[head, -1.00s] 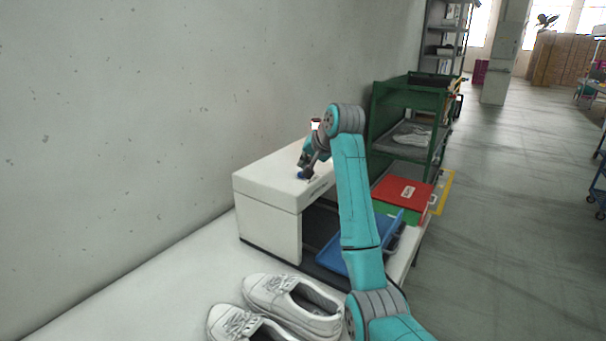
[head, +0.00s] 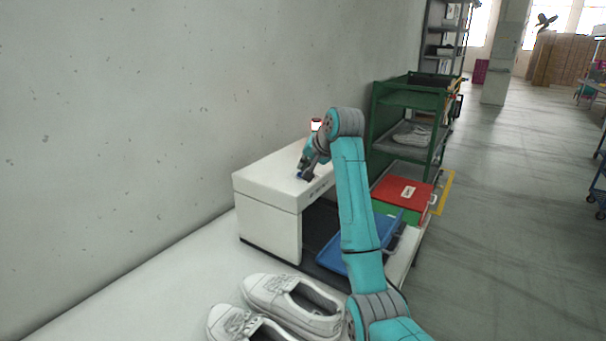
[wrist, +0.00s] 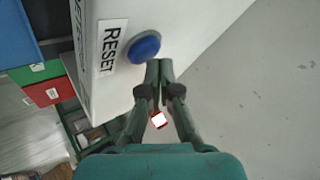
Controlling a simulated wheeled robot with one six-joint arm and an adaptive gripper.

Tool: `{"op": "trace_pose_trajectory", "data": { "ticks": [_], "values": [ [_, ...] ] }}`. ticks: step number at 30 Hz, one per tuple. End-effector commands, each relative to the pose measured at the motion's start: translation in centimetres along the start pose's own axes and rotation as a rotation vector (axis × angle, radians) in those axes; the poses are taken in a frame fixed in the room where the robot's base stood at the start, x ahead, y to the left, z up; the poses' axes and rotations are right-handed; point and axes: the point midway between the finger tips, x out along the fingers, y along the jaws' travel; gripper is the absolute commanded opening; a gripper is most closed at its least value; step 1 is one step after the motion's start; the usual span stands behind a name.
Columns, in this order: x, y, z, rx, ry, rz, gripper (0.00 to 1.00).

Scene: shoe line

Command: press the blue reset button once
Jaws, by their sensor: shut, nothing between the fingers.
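The blue reset button (wrist: 143,47) is a round dome on the top of a white machine (head: 265,182), beside a printed "RESET" label (wrist: 110,47) in the wrist view. My gripper (wrist: 160,66) is shut and empty. Its fingertips appear at the button's lower right edge in the wrist view; I cannot tell whether they touch it. In the head view my gripper (head: 304,174) is low over the machine's top and largely hides the button.
A red-and-white lamp (head: 316,124) stands on the machine behind my gripper. White shoes (head: 292,304) lie on the table in front. A blue tray (head: 345,250), a red box (head: 402,191) and a green rack (head: 408,98) are to the right.

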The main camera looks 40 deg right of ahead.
Motion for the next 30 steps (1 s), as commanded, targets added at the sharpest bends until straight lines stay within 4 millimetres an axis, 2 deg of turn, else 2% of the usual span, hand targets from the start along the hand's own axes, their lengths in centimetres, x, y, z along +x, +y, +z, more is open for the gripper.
{"op": "trace_pose_trajectory", "data": {
  "ticks": [30],
  "values": [
    [0.5,0.37,0.36,0.0,0.0,0.0,0.0]
  ]
}}
